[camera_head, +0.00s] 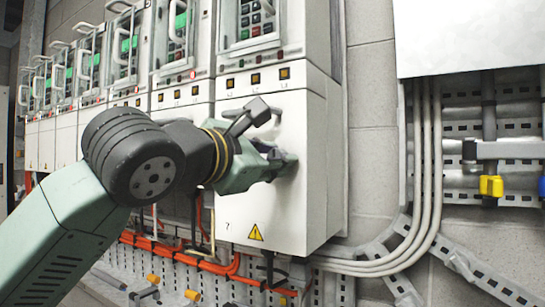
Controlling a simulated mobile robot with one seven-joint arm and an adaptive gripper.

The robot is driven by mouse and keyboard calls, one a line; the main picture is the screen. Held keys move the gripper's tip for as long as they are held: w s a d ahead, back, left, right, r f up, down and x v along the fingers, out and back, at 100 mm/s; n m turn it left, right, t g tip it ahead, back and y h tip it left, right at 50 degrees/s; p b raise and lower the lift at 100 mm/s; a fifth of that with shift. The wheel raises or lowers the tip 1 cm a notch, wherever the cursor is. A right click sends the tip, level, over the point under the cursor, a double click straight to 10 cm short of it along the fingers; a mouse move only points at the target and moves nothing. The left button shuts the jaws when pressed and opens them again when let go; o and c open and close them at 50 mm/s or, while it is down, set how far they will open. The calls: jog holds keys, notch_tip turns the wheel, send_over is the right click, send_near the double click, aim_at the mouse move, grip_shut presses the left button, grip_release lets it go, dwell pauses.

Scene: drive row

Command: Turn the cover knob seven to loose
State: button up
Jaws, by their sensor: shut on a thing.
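The cover (285,215) is the white lower front panel of the nearest drive unit, marked 7, with a yellow warning triangle below. My gripper (277,161) reaches this cover from the left and is shut on the cover knob (289,160), on the upper right part of the panel. The fingers and wrist hide most of the knob, so its turn angle cannot be read. The cover looks closed and flush with the cabinet.
More drive units (115,60) stand in a row to the left, with clear doors and handles. Orange cables (185,258) run below. Grey conduits (425,150), a yellow fitting (491,186) and a white box (470,35) are on the wall at right.

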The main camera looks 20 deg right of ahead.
grip_shut()
jog(key=shift+n+b, duration=0.3)
jog(key=shift+b, duration=0.1)
jog(key=shift+n+b, duration=5.05)
jog(key=shift+n, duration=2.35)
